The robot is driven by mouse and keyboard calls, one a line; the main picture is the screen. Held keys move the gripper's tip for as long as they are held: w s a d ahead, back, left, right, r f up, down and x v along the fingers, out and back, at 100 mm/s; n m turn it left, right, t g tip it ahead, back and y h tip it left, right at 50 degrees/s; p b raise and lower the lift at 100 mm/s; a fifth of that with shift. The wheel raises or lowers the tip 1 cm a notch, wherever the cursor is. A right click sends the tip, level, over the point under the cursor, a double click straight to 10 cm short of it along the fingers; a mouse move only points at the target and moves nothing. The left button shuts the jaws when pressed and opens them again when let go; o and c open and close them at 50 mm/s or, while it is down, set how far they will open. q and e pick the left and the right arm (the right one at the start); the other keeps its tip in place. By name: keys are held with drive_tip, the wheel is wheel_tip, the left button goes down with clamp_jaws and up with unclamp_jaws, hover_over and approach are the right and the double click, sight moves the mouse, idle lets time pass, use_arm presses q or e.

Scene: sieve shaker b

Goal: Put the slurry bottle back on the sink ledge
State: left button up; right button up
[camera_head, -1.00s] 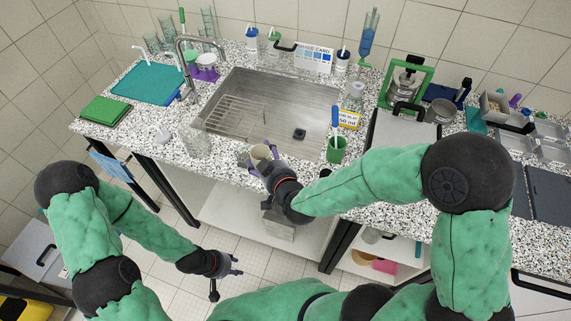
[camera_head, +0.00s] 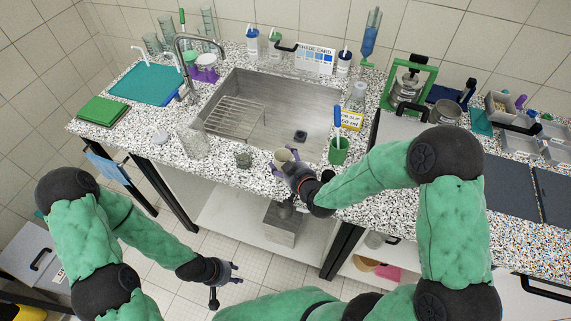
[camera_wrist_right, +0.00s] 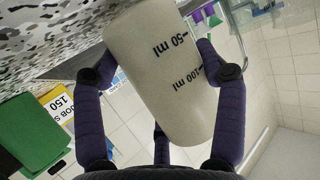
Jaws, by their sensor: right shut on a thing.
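A cream-coloured cylindrical vessel with ml marks, which I take for the slurry bottle, shows in the right wrist view (camera_wrist_right: 160,85) and in the head view (camera_head: 284,156). My right gripper (camera_head: 291,166) is shut on it, with purple fingers on both sides of its wall. The bottle is at the counter's front edge, in front of the sink (camera_head: 275,105). Whether its base touches the counter is hidden. My left gripper (camera_head: 226,284) is open and empty, low over the floor, away from the counter.
A clear beaker (camera_head: 194,139) stands left. Lidded bottles (camera_head: 252,38) line the back.

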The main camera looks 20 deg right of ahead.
drive_tip(key=shift+f, duration=0.35)
drive_tip(key=shift+f, duration=0.1)
drive_tip(key=o, duration=1)
drive_tip(key=shift+r, duration=0.2)
drive_tip(key=p+v, duration=0.2)
drive_tip(key=v, duration=1)
drive_tip(key=shift+f, duration=0.1)
